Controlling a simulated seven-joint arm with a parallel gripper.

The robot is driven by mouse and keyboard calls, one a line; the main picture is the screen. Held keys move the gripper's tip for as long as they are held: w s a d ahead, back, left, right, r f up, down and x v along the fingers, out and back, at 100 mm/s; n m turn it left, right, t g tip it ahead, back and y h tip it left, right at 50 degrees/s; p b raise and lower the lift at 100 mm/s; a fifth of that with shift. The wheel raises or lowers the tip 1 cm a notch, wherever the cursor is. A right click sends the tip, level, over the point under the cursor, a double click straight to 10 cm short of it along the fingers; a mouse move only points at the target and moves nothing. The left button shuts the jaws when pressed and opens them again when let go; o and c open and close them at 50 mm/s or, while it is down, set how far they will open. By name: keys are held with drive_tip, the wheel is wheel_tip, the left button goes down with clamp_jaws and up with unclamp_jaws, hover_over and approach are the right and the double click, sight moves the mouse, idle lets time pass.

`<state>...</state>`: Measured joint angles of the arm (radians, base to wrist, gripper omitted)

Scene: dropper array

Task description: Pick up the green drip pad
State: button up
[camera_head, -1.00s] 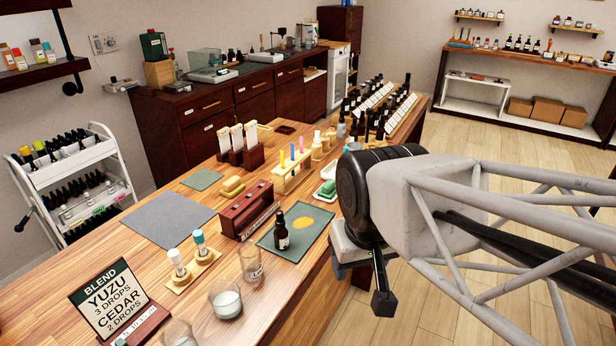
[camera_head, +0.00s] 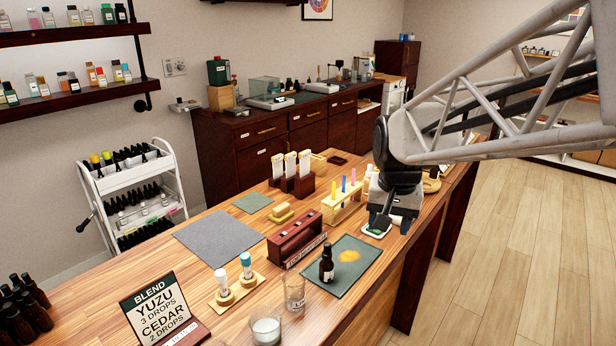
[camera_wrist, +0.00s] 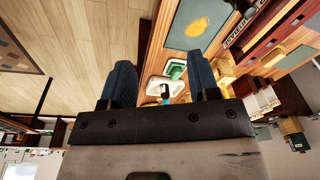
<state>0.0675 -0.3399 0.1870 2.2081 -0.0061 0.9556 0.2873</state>
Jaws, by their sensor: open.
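My gripper (camera_head: 380,221) is low over the right part of the wooden table. In the wrist view its two blue fingers stand wide apart, with nothing between them touching (camera_wrist: 161,68). A small green pad (camera_wrist: 175,69) lies in or beside a white dish (camera_wrist: 157,89), seen between and beyond the fingers. In the head view the gripper hides most of the pad, and the white dish (camera_head: 370,232) shows just under the fingertips. I cannot tell the exact height gap.
A dark green mat (camera_head: 348,284) with a yellow stain and a dark bottle (camera_head: 326,263) lies in front. A wooden rack of coloured tubes (camera_head: 342,207) stands close left of my gripper. A dark red holder (camera_head: 296,239) and a flat green square (camera_head: 253,202) are further left.

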drive_tip(key=w+d+f+m, duration=0.1)
drive_tip(key=w+d+f, duration=0.1)
drive_tip(key=w, duration=0.6)
drive_tip(key=w+d+f+m+g, duration=0.1)
drive_tip(key=w+f, duration=0.3)
drive_tip(key=w, duration=0.4)
drive_tip(key=w+d+f+m, duration=0.3)
drive_tip(key=w+d, duration=0.1)
drive_tip(key=w, duration=0.4)
drive_tip(key=shift+w+d+f, duration=0.1)
drive_tip(key=shift+f, duration=0.05)
drive_tip(key=shift+f, duration=0.15)
drive_tip(key=shift+f, duration=1.15)
drive_tip(key=shift+s+f, duration=0.2)
drive_tip(key=shift+f, duration=2.4)
drive_tip(key=c, duration=1)
